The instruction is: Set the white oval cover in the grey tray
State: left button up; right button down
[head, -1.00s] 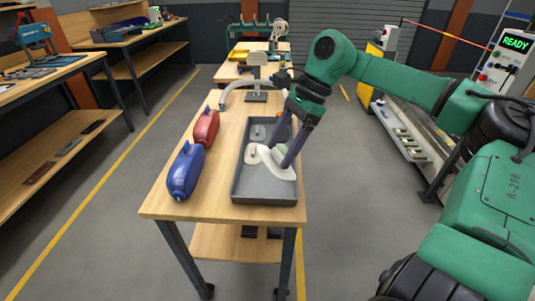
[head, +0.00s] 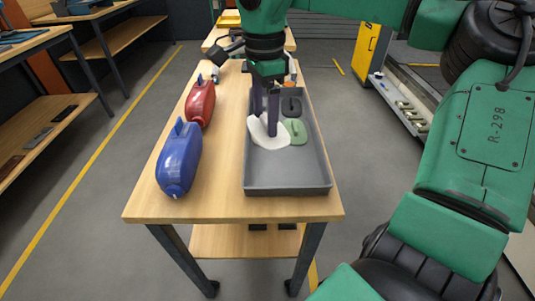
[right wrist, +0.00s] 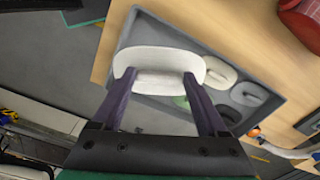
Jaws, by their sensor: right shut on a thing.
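My right gripper (head: 265,128) is shut on the white oval cover (head: 268,137) and holds it over the left side of the grey tray (head: 288,179). In the right wrist view the cover (right wrist: 158,62) lies between the two fingers, with the tray (right wrist: 160,113) behind it. The cover looks raised above the tray floor; its exact height is hard to tell. A green cover (head: 294,130) and a dark grey cover (head: 291,106) lie in the tray. My left gripper is not in view.
A blue jug (head: 179,160) and a red jug (head: 201,102) lie on the wooden table (head: 220,202) left of the tray. The near part of the tray floor is bare. The table's front edge is clear.

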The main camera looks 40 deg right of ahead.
notch_tip(320, 180, down, 13)
jog(key=shift+w+f, duration=0.1)
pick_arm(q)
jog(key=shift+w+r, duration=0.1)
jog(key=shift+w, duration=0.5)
pick_arm(e)
grip_release()
notch_tip(320, 180, up, 12)
jog(key=shift+r, duration=0.1)
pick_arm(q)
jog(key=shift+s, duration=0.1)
